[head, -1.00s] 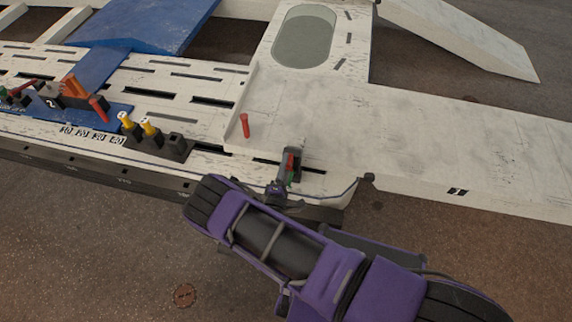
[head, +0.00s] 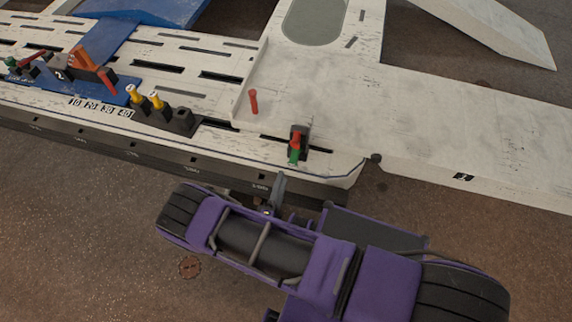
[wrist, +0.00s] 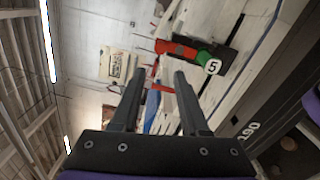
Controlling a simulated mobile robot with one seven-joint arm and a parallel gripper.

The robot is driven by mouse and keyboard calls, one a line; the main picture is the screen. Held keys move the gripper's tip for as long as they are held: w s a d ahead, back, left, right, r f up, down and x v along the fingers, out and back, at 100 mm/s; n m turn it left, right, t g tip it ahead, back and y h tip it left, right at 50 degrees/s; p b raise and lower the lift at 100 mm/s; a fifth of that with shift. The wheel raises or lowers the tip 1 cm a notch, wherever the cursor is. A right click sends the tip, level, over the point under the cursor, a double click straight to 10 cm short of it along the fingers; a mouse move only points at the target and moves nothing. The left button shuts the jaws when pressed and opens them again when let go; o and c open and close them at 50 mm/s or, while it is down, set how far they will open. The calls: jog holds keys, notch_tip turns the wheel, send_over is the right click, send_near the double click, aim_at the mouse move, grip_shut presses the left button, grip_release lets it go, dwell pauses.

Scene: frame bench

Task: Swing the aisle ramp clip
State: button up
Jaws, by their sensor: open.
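The clip (head: 296,146) is a small red and green lever in a dark bracket, on the near right end of the white bench, by the ramp. In the wrist view the clip (wrist: 203,56) shows at the upper right, with a white "5" disc by its green end. My gripper (head: 279,186) is in front of the bench's near edge, below and apart from the clip in the head view. In the wrist view my gripper (wrist: 160,67) is open, with nothing held between its fingers; the clip is beyond and right of them.
A red peg (head: 253,102) stands upright left of the clip. Yellow-topped levers (head: 156,101) and a black block (head: 182,121) stand further left. The white ramp (head: 440,130) extends right. The bench's dark side rail (head: 150,155) faces my arm.

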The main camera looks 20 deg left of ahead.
jog(key=s, duration=0.2)
jog(key=shift+s+d, duration=0.15)
jog(key=shift+s, duration=0.2)
